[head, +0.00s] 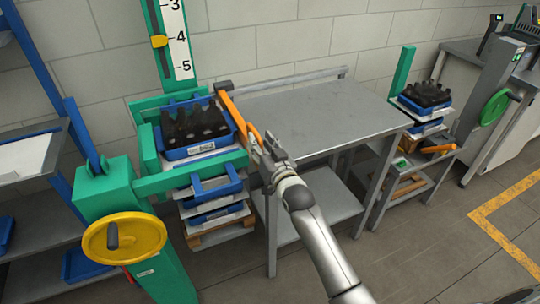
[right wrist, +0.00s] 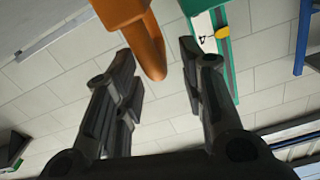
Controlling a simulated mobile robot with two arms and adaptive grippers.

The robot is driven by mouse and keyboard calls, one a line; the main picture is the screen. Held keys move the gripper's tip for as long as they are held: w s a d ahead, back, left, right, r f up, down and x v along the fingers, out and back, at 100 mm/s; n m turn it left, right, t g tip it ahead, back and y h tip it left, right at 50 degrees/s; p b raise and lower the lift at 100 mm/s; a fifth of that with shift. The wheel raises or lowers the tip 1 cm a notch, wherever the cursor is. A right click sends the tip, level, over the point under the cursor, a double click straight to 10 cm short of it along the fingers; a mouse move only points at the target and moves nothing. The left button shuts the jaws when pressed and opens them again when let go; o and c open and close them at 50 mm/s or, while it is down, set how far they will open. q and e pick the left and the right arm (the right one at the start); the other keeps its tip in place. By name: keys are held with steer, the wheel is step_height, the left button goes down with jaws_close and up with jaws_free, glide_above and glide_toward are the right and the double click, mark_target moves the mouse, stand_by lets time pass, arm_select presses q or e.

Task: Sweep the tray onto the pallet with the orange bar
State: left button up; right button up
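A blue tray (head: 197,151) full of dark amber bottles (head: 193,124) sits level inside the green frame, left of the metal table. Below it is a stack of blue trays and white sheets on a wooden pallet (head: 218,234). The orange bar (head: 232,113) stands along the tray's right side, between tray and table; it also shows in the right wrist view (right wrist: 146,38). My left gripper is not in view.
A bare metal table (head: 310,112) stands right of the frame. A green post with a scale (head: 178,45) and a yellow handwheel (head: 124,238) belong to the left station. Another bottle tray (head: 425,97) tops a stack at right. A blue rack is at far left.

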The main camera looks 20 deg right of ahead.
steer(key=s, duration=0.6)
steer(key=shift+s+d, duration=0.15)
steer(key=shift+d, duration=0.2)
steer(key=s+f+n+g, duration=0.1)
steer(key=s+f+g, duration=0.3)
steer(key=f, duration=0.8)
steer(key=s+f+g, duration=0.1)
steer(key=s+f, duration=0.5)
steer(key=f, duration=0.7)
steer(key=s+f+n+g, duration=0.1)
steer(key=s+f+g, duration=0.3)
steer(key=f, duration=0.8)
steer(key=s+d+f+g, duration=0.1)
steer(key=s+f+g, duration=0.1)
steer(key=s+f, duration=0.5)
steer(key=s+d+f+n+g+h, duration=0.1)
steer(key=s+f+g, duration=0.2)
steer(key=s, duration=1.6)
steer(key=s+d+f+g, duration=0.1)
steer(key=s+f+g, duration=0.2)
steer(key=s+f, duration=0.7)
steer(key=s, duration=0.3)
steer(key=shift+s+f+n+h, duration=0.3)
steer(key=shift+n, duration=0.1)
